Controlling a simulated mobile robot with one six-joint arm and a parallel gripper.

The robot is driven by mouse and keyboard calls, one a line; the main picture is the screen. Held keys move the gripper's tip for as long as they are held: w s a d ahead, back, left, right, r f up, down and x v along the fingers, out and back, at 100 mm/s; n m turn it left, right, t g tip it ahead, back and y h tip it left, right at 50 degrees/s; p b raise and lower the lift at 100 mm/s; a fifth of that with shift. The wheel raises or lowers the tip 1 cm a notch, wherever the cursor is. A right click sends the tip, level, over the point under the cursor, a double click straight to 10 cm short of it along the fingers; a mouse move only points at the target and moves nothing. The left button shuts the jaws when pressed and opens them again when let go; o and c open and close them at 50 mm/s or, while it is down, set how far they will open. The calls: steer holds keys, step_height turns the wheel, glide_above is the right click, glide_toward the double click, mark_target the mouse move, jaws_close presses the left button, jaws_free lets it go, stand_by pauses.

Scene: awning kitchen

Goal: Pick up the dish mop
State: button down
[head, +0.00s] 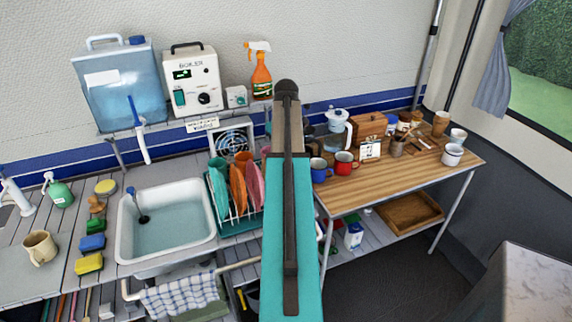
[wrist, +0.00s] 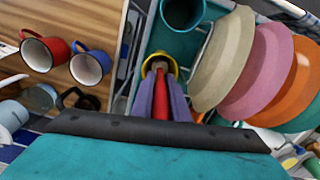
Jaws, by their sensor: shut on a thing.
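My gripper (wrist: 161,82) shows in the wrist view as two grey-purple fingers pointing down toward the dish rack's near side. They are shut on a slim red handle (wrist: 160,100), which appears to be the dish mop's. A yellow ring-like part (wrist: 160,62) shows just beyond the fingertips; whether it belongs to the mop is unclear. The mop's head cannot be made out. In the head view my arm hides the gripper and the mop.
The teal dish rack (head: 240,222) holds several plates (head: 238,186) close to the gripper. The sink (head: 167,222) lies left of it. A red mug (head: 344,164) and a blue mug (head: 319,170) stand on the wooden table (head: 395,185). A spray bottle (head: 261,78) stands on the shelf above.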

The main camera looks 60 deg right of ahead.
step_height(320, 180, up, 6)
steer(key=shift+r+b, duration=0.15)
steer(key=shift+b, duration=0.55)
steer(key=shift+r, duration=0.15)
